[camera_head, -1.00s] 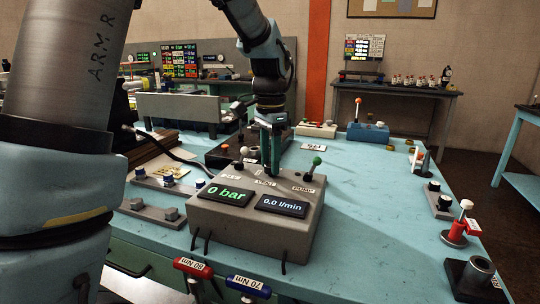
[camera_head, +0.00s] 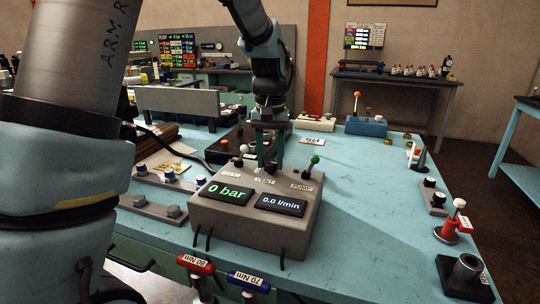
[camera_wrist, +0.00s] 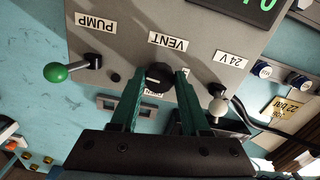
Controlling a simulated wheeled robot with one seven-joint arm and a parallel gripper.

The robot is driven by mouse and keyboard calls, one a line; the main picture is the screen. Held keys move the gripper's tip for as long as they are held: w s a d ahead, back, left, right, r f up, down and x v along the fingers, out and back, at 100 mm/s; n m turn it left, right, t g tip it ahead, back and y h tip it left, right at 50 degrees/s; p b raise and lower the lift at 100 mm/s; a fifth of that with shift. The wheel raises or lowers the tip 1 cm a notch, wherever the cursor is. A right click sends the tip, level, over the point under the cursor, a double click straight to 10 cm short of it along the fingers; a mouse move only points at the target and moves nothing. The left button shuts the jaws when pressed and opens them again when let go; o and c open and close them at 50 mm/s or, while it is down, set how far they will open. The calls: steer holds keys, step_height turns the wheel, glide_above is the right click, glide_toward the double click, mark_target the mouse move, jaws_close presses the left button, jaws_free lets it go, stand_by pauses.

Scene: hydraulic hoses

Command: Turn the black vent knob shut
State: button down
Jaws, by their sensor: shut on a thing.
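The black vent knob (camera_wrist: 158,77) sits on the grey control box (camera_head: 230,225), behind the VENT label (camera_head: 265,181). In the wrist view my gripper (camera_wrist: 158,80) has its two green fingers on either side of the knob, closed on it. In the head view my gripper (camera_head: 270,162) points straight down at the back of the box, between the two levers. The knob is mostly hidden there by the fingers. A small label behind the knob is partly covered, and I cannot read the knob's exact angle.
The green-tipped PUMP lever (camera_wrist: 60,72) and the white-tipped 24 V lever (camera_wrist: 217,105) stand on either side of the fingers. The display (camera_head: 223,193) reads 0 bar and its neighbour (camera_head: 282,205) reads 0.0 l/min. The bench right of the box is mostly clear.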

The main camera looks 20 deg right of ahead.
mark_target(271, 163)
steer(key=shift+n, duration=0.7)
steer(key=shift+c, duration=1.9)
jaws_free()
step_height(271, 163, up, 11)
steer(key=b, duration=0.1)
steer(key=shift+f, duration=0.15)
